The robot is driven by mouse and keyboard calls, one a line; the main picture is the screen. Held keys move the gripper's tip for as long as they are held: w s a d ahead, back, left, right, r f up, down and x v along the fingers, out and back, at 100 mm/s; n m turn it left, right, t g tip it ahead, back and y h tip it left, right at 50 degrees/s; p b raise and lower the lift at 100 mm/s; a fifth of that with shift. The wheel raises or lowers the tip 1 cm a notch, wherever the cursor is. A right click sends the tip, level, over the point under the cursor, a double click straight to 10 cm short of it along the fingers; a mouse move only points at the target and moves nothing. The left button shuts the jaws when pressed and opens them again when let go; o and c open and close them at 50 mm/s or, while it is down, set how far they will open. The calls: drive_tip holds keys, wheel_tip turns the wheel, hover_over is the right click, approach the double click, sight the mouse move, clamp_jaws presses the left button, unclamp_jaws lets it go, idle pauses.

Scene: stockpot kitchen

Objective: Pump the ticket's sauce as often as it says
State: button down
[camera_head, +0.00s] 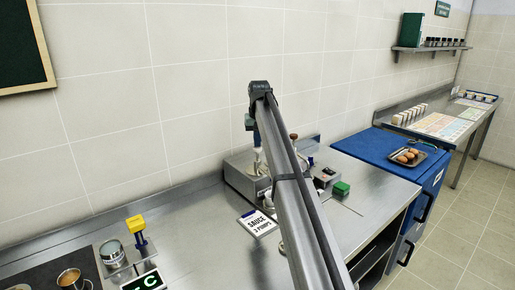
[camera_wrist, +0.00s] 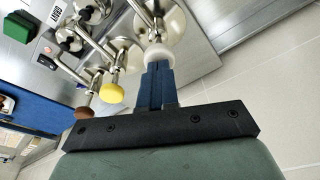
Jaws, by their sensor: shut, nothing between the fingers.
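The ticket (camera_head: 258,223) lies on the steel counter and reads "SAUCE 3 PUMPS". Behind it stands the steel pump station (camera_head: 240,180), partly hidden by my arm. In the wrist view the pumps carry a white knob (camera_wrist: 159,55), a yellow knob (camera_wrist: 111,93) and a brown knob (camera_wrist: 83,113); the brown knob also shows in the head view (camera_head: 293,137). My gripper (camera_wrist: 157,66) is shut with nothing between its blue fingers. Its fingertips are at the white knob, touching or just short of it; I cannot tell which. In the head view the fingers are small beside my arm.
A green block (camera_head: 341,188) sits right of the station. A yellow-topped blue stand (camera_head: 136,226) and metal cups (camera_head: 112,252) stand at the front left. A blue-topped cabinet (camera_head: 370,150) bears a tray of eggs (camera_head: 408,157).

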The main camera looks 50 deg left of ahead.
drive_tip(key=shift+d+x, duration=0.15)
drive_tip(key=shift+x, duration=0.65)
drive_tip(key=shift+d+x, duration=0.1)
drive_tip(key=shift+x, duration=0.65)
drive_tip(key=shift+s+f, duration=0.1)
drive_tip(key=shift+s, duration=0.05)
drive_tip(key=shift+w+a+v, duration=0.1)
drive_tip(key=shift+a+v, duration=0.1)
drive_tip(key=shift+v, duration=0.9)
drive_tip(key=shift+w+a+v, duration=0.15)
drive_tip(key=shift+a+v, duration=0.05)
drive_tip(key=shift+v, duration=0.9)
drive_tip(key=shift+s+d+x, duration=0.1)
drive_tip(key=shift+d+x, duration=0.1)
drive_tip(key=shift+x, duration=0.85)
drive_tip(key=shift+s+d+x, duration=0.1)
drive_tip(key=shift+d+x, duration=0.15)
drive_tip(key=shift+x, duration=0.8)
drive_tip(key=shift+w+a+v, duration=0.1)
drive_tip(key=shift+a+v, duration=0.1)
drive_tip(key=shift+v, duration=0.85)
drive_tip(key=shift+w+a+v, duration=0.1)
drive_tip(key=shift+a+v, duration=0.05)
drive_tip(key=shift+v, duration=0.95)
drive_tip(key=shift+f, duration=0.1)
